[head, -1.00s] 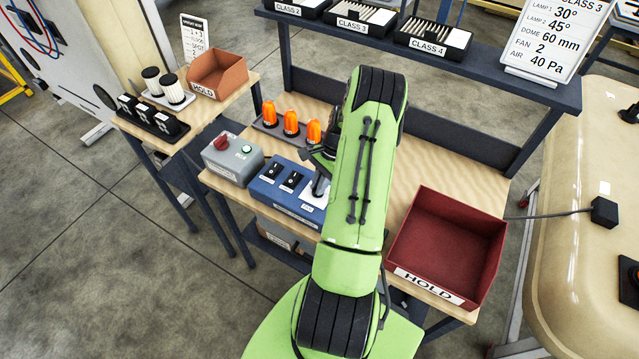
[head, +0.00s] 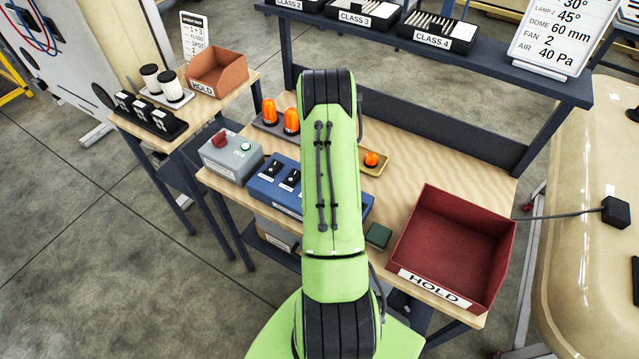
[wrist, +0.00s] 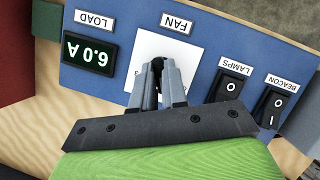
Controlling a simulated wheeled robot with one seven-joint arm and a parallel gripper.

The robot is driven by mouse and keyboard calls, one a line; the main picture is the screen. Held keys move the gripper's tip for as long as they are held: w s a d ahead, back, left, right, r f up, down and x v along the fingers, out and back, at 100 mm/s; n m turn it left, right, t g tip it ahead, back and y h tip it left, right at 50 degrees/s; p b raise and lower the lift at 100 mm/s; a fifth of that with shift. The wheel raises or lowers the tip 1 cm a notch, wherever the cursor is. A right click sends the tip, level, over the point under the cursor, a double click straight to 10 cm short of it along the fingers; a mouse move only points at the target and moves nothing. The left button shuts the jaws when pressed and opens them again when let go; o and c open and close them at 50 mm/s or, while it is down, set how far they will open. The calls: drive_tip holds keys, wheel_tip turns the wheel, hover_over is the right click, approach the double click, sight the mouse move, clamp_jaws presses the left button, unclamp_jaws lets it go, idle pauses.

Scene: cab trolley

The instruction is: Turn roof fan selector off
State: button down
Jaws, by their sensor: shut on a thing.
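The blue control box (head: 263,189) stands on the wooden bench, and my green arm hides its right part in the head view. In the wrist view the box (wrist: 215,50) shows upside down, with a white plate (wrist: 195,57) under a FAN label (wrist: 177,23). My gripper (wrist: 158,72) is over this plate, its fingers shut on the small dark fan selector knob (wrist: 157,64). The fingers cover most of the knob and its position marks, so its setting cannot be read. The LOAD display (wrist: 90,53) reads 6.0 A.
LAMPS (wrist: 230,88) and BEACON (wrist: 272,106) rocker switches sit close beside my gripper. A grey box with a red knob (head: 220,139) stands left of the blue box. A red HOLD bin (head: 450,245) stands right. Orange beacons (head: 291,120) stand behind.

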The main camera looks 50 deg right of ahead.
drive_tip(key=n, duration=0.2)
drive_tip(key=n+g+h+b, duration=0.1)
drive_tip(key=n, duration=0.1)
drive_tip(key=shift+w+a+n, duration=0.1)
drive_tip(key=shift+w+n, duration=0.05)
drive_tip(key=shift+n, duration=0.15)
drive_tip(key=shift+n+g+h+b, duration=0.4)
drive_tip(key=shift+n+h, duration=0.4)
drive_tip(key=shift+n, duration=1.1)
drive_tip(key=c, duration=1.2)
unclamp_jaws()
drive_tip(key=shift+o, duration=0.2)
drive_tip(key=shift+r, duration=0.1)
drive_tip(key=p+v, duration=0.1)
drive_tip(key=v, duration=1.4)
drive_tip(key=shift+w+r+p, duration=0.2)
drive_tip(key=shift+r+p, duration=0.05)
drive_tip(key=shift+p, duration=0.15)
drive_tip(key=shift+a, duration=0.15)
